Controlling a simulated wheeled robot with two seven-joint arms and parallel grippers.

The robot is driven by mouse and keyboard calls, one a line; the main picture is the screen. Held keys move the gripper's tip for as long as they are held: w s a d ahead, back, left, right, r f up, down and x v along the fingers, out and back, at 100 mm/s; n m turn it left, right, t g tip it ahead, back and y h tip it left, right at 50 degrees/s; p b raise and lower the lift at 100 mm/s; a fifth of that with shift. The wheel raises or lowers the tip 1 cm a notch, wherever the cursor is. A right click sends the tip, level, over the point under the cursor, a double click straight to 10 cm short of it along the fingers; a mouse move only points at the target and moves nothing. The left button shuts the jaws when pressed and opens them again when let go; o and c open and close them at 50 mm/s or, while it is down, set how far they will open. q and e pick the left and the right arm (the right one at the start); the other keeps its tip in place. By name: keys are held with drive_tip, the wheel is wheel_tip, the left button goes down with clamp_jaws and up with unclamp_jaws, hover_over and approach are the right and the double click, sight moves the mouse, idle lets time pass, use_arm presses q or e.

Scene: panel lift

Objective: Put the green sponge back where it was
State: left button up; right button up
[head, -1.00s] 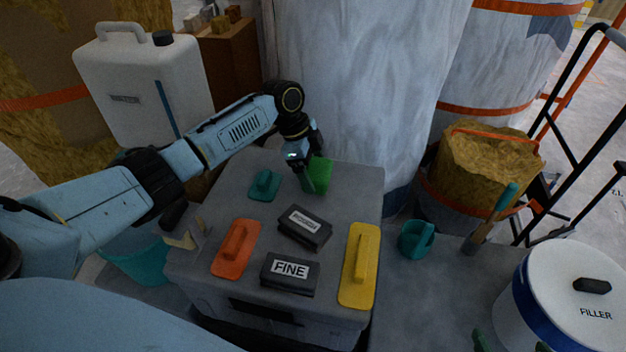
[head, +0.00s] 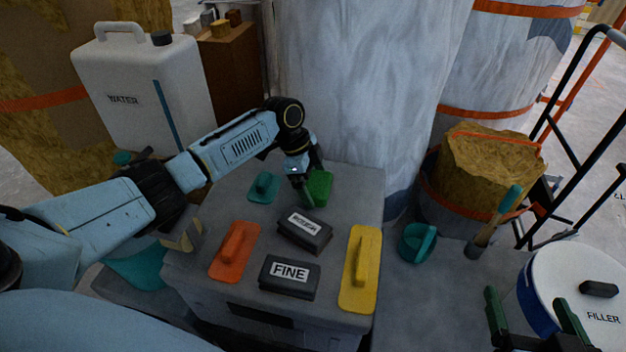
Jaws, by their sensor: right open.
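The green sponge (head: 321,187) is at the back right of the grey box top (head: 340,208), behind the dark block with a label. My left gripper (head: 309,192) comes down from behind on its left side, with its fingers against it, and appears shut on it. The sponge looks low, at or just above the box top; the exact contact is hidden. My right gripper (head: 532,305) is open and empty at the bottom right, in front of the filler bucket.
On the box are a teal float (head: 263,187), an orange float (head: 234,251), a yellow float (head: 361,268), a dark labelled block (head: 304,231) and a FINE block (head: 290,277). A teal cup (head: 417,243) and FILLER bucket (head: 570,275) stand right. A wrapped column (head: 360,90) rises behind.

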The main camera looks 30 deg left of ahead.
sight(314, 181)
use_arm(q)
drive_tip(key=shift+r, duration=0.1)
drive_tip(key=shift+a+r, duration=0.1)
drive_tip(key=shift+r, duration=0.35)
drive_tip(key=p+v, duration=0.2)
drive_tip(key=v, duration=0.2)
drive_tip(key=shift+a+r, duration=0.1)
drive_tip(key=shift+r, duration=0.15)
drive_tip(key=p+v, duration=0.2)
drive_tip(key=v, duration=0.4)
drive_tip(key=shift+a+r+p, duration=0.15)
drive_tip(key=shift+r+p, duration=0.15)
drive_tip(key=shift+p, duration=0.05)
use_arm(e)
drive_tip(key=s+d+f+g+h, duration=0.1)
drive_tip(key=s+d+f+g, duration=0.2)
drive_tip(key=s+f+g, duration=0.2)
drive_tip(key=s+d+f+g+h, duration=0.2)
drive_tip(key=s+d+f+g, duration=0.1)
drive_tip(key=s+f+g, duration=0.3)
drive_tip(key=shift+s+d+f+m+g+h, duration=0.3)
drive_tip(key=shift+s+f+m, duration=0.1)
drive_tip(key=shift+s+f, duration=0.35)
drive_tip(key=shift+s+r, duration=0.1)
